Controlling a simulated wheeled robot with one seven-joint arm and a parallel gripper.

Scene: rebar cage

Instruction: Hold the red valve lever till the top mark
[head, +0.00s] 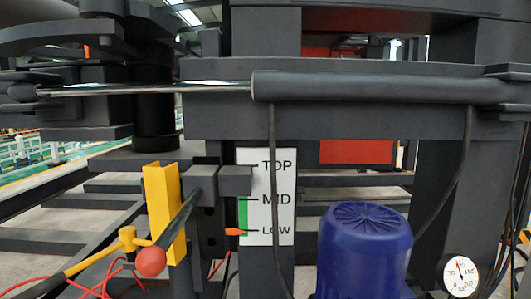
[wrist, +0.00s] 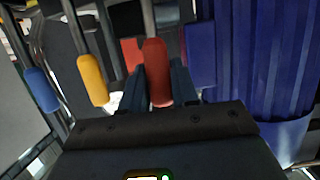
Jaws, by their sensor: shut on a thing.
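In the wrist view, my gripper (wrist: 157,92) is shut on the red valve lever (wrist: 157,65), with one dark finger on each side of its red handle. My gripper does not show in the head view. There, a white scale plate (head: 283,213) carries the marks TOP, MID and LOW from top to bottom. An orange pointer (head: 235,232) stands level with the LOW mark. A green strip (head: 243,213) runs along the plate's left edge between about MID and LOW.
A yellow lever (wrist: 92,80) and a blue lever (wrist: 41,90) stand left of the red one. A blue motor (head: 364,250) stands near on the right. A round gauge (head: 461,274) is at the lower right. A grey cylinder (head: 380,88) with a shiny rod crosses above the plate.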

